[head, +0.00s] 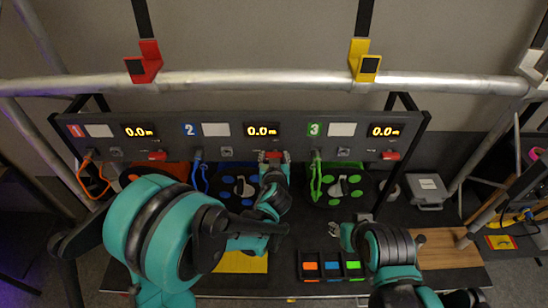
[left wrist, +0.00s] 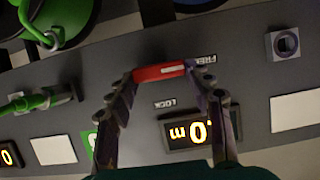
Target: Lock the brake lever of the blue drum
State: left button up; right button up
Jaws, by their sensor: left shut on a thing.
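The blue drum (head: 232,188) sits below panel number 2 in the head view, partly hidden by my left arm. Its red brake lever (left wrist: 160,72) shows in the left wrist view between the fingertips of my left gripper (left wrist: 160,74). The lever lies nearly level across the picture, its right end beside the FREE label (left wrist: 204,60); the LOCK label (left wrist: 165,104) is on the other side of the lever. In the head view my left gripper (head: 274,158) is shut on this lever. My right gripper (head: 342,236) is over the bench, away from the levers; its opening is unclear.
The orange drum (head: 160,171) and green drum (head: 341,190) stand either side, with red levers (head: 157,155) and (head: 390,155) above. Hanging cables (head: 316,178) lie close by. A tray of coloured blocks (head: 332,266) is in front. A metal rail (head: 250,80) crosses above.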

pick_arm(q)
jog(key=shift+d+f+m+t+y+b, duration=0.4)
jog(key=shift+m+y+b, duration=0.75)
jog(key=shift+m+b, duration=1.45)
jog(key=shift+d+r+m+t+y+b, duration=0.1)
jog(key=shift+d+m+t+y+b, duration=0.35)
jog(key=shift+m+y+b, duration=1.95)
jog(key=shift+d+f+m+t+h+b, duration=0.2)
jog(key=shift+m+t+b, duration=0.45)
jog(key=shift+m+b, duration=2.1)
jog(key=shift+a+n+b, duration=0.15)
jog(key=shift+n+b, duration=0.9)
jog(key=shift+b, duration=0.05)
jog(key=o, duration=1.1)
jog(key=shift+o, duration=0.2)
